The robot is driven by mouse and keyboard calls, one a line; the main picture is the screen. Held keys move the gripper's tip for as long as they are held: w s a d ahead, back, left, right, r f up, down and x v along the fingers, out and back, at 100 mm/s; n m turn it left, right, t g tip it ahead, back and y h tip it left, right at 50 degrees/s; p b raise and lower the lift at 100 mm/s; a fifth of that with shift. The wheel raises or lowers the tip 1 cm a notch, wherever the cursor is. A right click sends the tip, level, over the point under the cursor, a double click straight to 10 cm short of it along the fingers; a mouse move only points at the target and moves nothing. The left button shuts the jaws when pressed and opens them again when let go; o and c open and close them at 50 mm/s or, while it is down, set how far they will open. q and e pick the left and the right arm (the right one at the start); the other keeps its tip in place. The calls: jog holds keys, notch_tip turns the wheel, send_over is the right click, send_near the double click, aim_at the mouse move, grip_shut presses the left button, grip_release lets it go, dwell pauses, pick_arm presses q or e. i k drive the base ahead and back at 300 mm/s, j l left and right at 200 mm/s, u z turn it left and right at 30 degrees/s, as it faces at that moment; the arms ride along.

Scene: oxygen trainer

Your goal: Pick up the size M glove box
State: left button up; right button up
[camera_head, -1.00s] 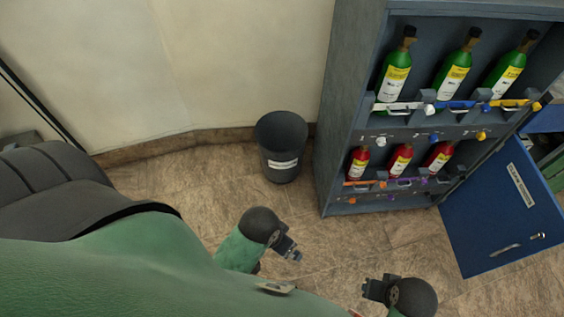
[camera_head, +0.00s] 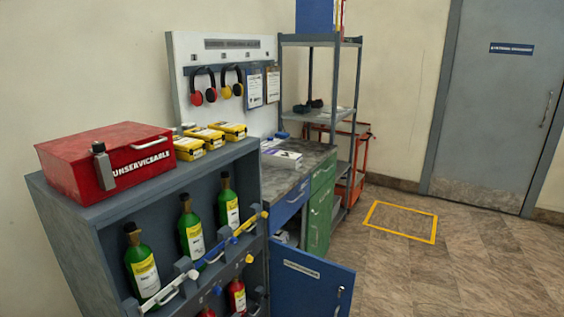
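No size marking can be read on any box, so I cannot tell which one is the size M glove box. A white box with dark print (camera_head: 281,158) lies on the workbench top. Neither of my grippers is in this view.
The red case (camera_head: 108,160) is marked UNSERVICEABLE. A shelf rack (camera_head: 357,110) stands behind the workbench (camera_head: 300,172). Floor around the yellow square (camera_head: 402,235) is clear.

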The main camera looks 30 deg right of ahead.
aim_at(289, 160)
jog(key=i+l, duration=0.1)
jog(key=l, duration=0.5)
jog(key=i+l+u, duration=0.1)
jog(key=l, duration=0.5)
jog(key=i+l, duration=0.15)
jog(key=l, duration=0.4)
jog(key=i+l+u, duration=0.1)
jog(key=l, duration=0.5)
jog(key=i+l, duration=0.1)
jog(key=l, duration=0.5)
jog(key=i+l+u, duration=0.1)
jog(key=l, duration=0.55)
jog(key=i+l, duration=0.15)
jog(key=l, duration=0.5)
jog(key=i+l+u, duration=0.15)
jog(key=l, duration=1.2)
jog(key=i+u, duration=0.05)
jog(key=i, duration=0.05)
